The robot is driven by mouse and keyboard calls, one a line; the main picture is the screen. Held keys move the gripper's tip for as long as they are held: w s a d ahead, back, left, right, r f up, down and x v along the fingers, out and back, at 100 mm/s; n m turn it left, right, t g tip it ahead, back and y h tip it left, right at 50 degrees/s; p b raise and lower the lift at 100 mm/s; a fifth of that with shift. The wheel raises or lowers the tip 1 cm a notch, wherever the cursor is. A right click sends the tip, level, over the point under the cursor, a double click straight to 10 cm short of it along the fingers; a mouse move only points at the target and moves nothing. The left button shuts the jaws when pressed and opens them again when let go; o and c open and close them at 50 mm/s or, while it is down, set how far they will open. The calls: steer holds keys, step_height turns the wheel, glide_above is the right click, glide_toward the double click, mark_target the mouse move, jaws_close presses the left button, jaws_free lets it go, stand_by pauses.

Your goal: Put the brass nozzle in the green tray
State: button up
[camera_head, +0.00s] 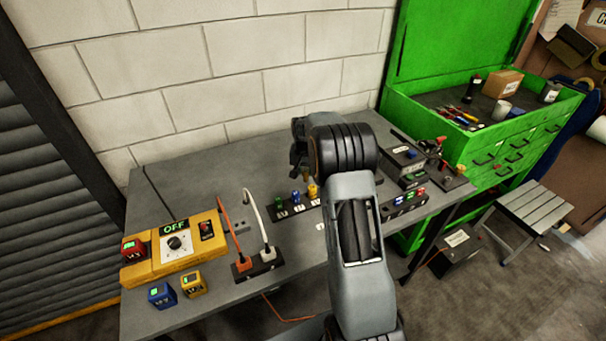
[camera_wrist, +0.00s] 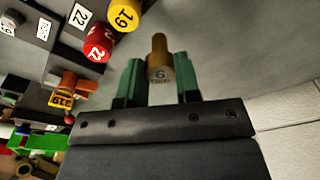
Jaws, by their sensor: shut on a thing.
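The brass nozzle (camera_wrist: 158,58) is a small brass-coloured cylinder with a dark marking on its wider end. In the wrist view it sits between the green fingertips of my gripper (camera_wrist: 160,80), which is shut on it. In the head view my gripper (camera_head: 304,168) is above the back of the grey bench, partly hidden by my arm. The large green tool chest (camera_head: 520,132) at the right has an open top, and a bit of bright green (camera_wrist: 30,143) shows at the wrist view's lower left.
A rack with green, blue and yellow pieces (camera_head: 297,204) stands left of my arm. A yellow control box (camera_head: 175,245), small cubes (camera_head: 162,295) and a plugged power strip (camera_head: 258,262) stand farther left. Black devices (camera_head: 404,204) stand right. The bench's back-left is fairly clear.

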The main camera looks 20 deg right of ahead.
steer(key=shift+w+a+f, duration=0.3)
steer(key=shift+w+f, duration=0.25)
steer(key=shift+f, duration=0.15)
steer(key=shift+f+p, duration=0.45)
steer(key=shift+f, duration=1.15)
steer(key=shift+f, duration=0.1)
steer(key=o, duration=0.9)
steer(key=shift+o, duration=0.2)
